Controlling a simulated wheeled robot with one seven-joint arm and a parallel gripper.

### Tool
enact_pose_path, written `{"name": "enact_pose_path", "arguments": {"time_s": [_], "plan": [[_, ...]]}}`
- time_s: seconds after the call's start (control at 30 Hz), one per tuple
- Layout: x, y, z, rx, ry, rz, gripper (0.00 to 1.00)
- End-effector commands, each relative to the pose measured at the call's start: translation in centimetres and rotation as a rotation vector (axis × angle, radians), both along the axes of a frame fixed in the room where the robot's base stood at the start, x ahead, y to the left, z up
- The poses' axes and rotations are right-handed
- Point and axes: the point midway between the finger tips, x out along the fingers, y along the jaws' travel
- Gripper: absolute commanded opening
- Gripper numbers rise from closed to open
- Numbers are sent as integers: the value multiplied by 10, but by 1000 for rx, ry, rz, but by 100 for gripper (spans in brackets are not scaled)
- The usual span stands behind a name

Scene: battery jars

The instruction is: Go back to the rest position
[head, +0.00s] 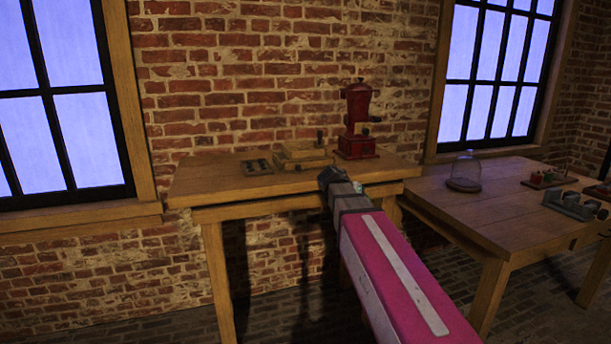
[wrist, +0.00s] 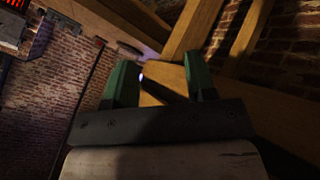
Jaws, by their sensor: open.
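My gripper (wrist: 160,85) shows in the wrist view with two green fingers set well apart and nothing between them. Behind the fingers are wooden beams, probably of the table. In the head view my pink arm reaches forward from the lower right, and my gripper (head: 332,178) is at its far end, at the front edge of the wooden table (head: 225,188). The fingertips are hard to make out there. No jar is in the gripper.
On the table stand a red grinder-like device (head: 357,125), a stack of wooden boxes (head: 303,155) and a small dark tray (head: 257,167). A second table (head: 490,205) at the right bears a glass dome (head: 465,172) and metal apparatus (head: 575,204). A brick wall stands behind.

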Motion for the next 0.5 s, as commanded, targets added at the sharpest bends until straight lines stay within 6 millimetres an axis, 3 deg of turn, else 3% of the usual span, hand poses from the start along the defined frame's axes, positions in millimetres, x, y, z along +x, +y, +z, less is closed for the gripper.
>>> {"name": "enact_pose_path", "arguments": {"time_s": [0.03,0.2,0.5], "plan": [[-13,-5,-26,35,47,18,51],[-46,-10,-100,172,187,92,51],[-120,-8,-208,441,369,205,51]]}}
